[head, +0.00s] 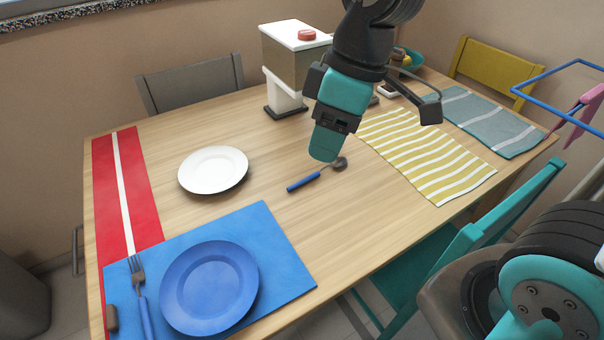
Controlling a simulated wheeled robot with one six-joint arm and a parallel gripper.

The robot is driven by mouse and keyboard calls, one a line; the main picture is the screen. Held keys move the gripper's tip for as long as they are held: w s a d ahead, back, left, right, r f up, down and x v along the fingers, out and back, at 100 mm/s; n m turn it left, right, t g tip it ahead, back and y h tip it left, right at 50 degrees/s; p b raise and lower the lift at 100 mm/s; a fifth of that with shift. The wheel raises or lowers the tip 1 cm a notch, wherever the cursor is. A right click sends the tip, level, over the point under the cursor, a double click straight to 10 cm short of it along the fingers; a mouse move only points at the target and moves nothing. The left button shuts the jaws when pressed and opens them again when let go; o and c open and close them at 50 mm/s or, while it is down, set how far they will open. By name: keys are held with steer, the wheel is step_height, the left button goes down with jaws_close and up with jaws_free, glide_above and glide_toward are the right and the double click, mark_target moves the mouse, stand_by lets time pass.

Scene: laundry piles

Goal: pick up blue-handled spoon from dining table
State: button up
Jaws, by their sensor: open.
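The blue-handled spoon (304,182) lies on the bare wood of the dining table (255,155), near the middle. Its blue handle points to the lower left and its dark bowl (340,164) to the upper right. My gripper (375,130) is above the table by the spoon's bowl end. It is open and empty, with a teal finger (323,143) hanging close to the bowl in the picture. Part of the spoon's neck is hidden behind or close to that fingertip. I cannot tell the exact height of the finger above the spoon.
A white plate (213,169) stands left of the spoon. A blue plate (209,287) and a fork (141,300) are on a blue mat (285,252). A dispenser (294,60) stands behind. A yellow striped mat (430,155) lies right. Chairs surround the table.

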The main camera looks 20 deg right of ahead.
steer(key=w+d+f+n+h+p, duration=0.15)
steer(key=w+n, duration=0.25)
steer(key=w, duration=0.5)
steer(key=n+h+p, duration=0.2)
steer(key=n+p, duration=0.1)
steer(key=n, duration=0.3)
glide_above(313, 175)
steer(key=shift+y, duration=0.25)
steer(key=f, duration=1.8)
steer(key=shift+w+a+f, duration=0.15)
steer(key=shift+a, duration=0.15)
steer(key=shift+d+f+p, duration=0.15)
steer(key=shift+f+p, duration=0.3)
steer(key=shift+f, duration=1.1)
steer(key=shift+d+f+p, duration=0.15)
steer(key=shift+f+p, duration=0.25)
steer(key=shift+f, duration=1.15)
steer(key=shift+c, duration=0.4)
jaws_close()
